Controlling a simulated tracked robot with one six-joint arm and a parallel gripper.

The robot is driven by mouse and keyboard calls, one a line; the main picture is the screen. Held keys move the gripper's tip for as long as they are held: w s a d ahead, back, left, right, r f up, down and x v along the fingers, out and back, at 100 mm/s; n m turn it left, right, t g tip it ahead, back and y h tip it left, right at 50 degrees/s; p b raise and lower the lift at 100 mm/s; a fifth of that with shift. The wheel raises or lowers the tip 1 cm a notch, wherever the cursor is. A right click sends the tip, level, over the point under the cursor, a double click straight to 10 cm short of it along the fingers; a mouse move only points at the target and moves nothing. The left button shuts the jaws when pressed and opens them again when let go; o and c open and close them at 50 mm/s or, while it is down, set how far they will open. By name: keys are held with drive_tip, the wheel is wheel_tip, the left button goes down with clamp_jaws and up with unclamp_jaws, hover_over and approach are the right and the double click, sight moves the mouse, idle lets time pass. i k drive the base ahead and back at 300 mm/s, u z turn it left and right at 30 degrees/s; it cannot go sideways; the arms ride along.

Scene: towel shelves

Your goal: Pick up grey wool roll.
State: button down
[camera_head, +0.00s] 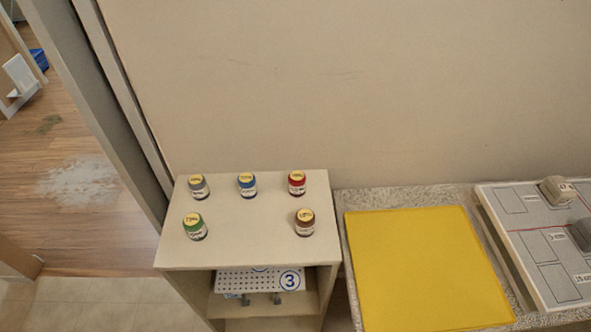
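Several small cylinders with yellow labelled tops stand upright on top of a pale wooden shelf unit (247,222). The one with a grey upper band (199,187) stands at the back left and best matches the grey wool roll, though its material is too small to make out. The blue one (247,186) is to its right, and the red one (297,184) is further right. The green one (194,227) is in front of the grey one. The brown one (304,223) is at front right. My gripper is not in view.
Below the top is a white perforated board (260,281) marked 3. To the right, a yellow mat (424,268) lies on a speckled surface. Beyond it, a marked white board (546,254) carries a beige block (558,189) and a dark grey block (581,235). A wall stands behind.

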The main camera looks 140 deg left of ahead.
sight(198, 186)
drive_tip(key=u, duration=5.3)
